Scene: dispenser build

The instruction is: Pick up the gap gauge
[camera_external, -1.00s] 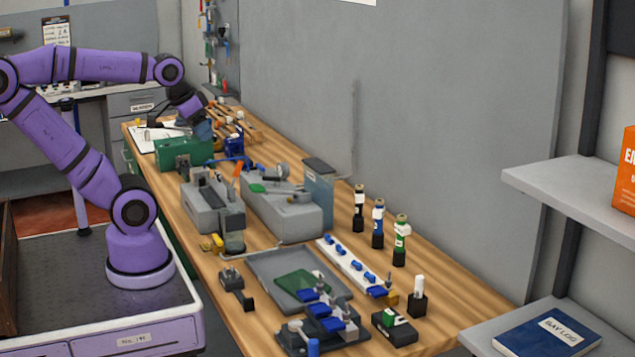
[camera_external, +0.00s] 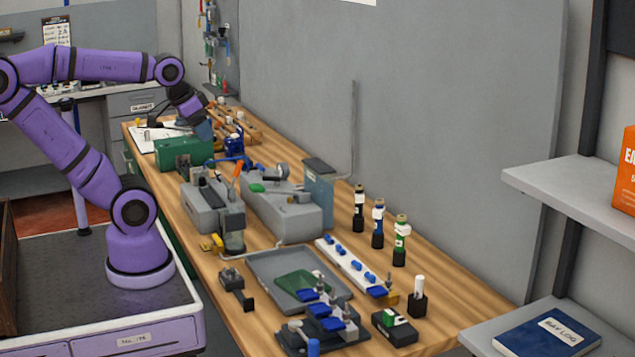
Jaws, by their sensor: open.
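My gripper (camera_external: 203,130) is at the end of the purple arm, over the far part of the wooden bench, just above and behind a green box (camera_external: 183,153). Its fingers are small and dark and partly hidden here; it is open, and I see nothing held in it. I cannot pick out the gap gauge for certain at this size.
A grey tray (camera_external: 265,262) with a green plate, a white strip with blue parts (camera_external: 352,265), and several dark bottles (camera_external: 377,228) fill the near bench. A grey block unit (camera_external: 290,215) stands mid-bench. A grey wall panel (camera_external: 440,130) closes the right side.

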